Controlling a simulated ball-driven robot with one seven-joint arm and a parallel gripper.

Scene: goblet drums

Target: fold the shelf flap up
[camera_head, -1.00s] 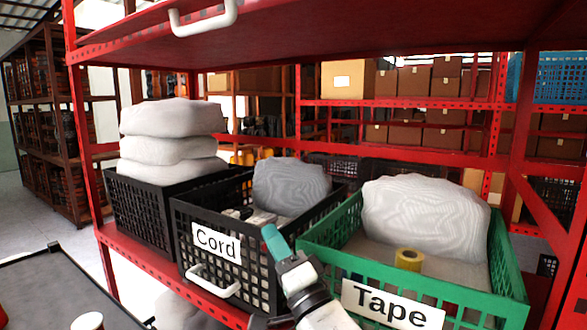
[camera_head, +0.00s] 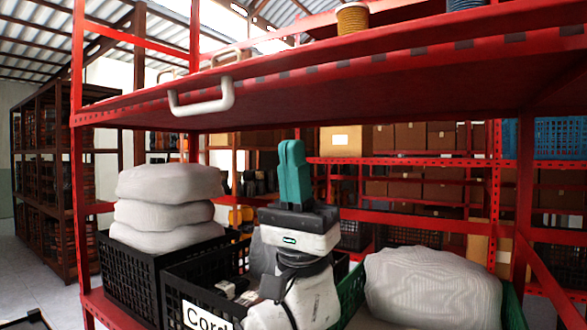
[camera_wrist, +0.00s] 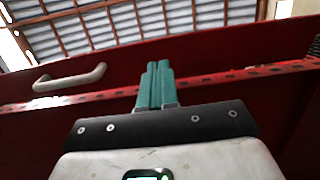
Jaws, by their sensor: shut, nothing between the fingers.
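The shelf flap (camera_head: 330,88) is a wide red panel along the front of the upper shelf, with a white handle (camera_head: 202,97) near its left end. My gripper (camera_head: 292,148) has teal fingers pointing up. The fingers are together and hold nothing. They appear below the panel in the head view, right of the handle. In the wrist view, my gripper (camera_wrist: 158,65) overlaps the red flap (camera_wrist: 225,60), and the handle (camera_wrist: 70,78) is to the left. I cannot tell whether the fingertips touch the flap.
Below stand a black crate labelled Cord (camera_head: 205,315), another black crate with stacked white sacks (camera_head: 165,212), and a green crate with a large grey-white bag (camera_head: 432,290). Spools (camera_head: 352,20) sit on the upper shelf. A red post (camera_head: 525,190) stands at right.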

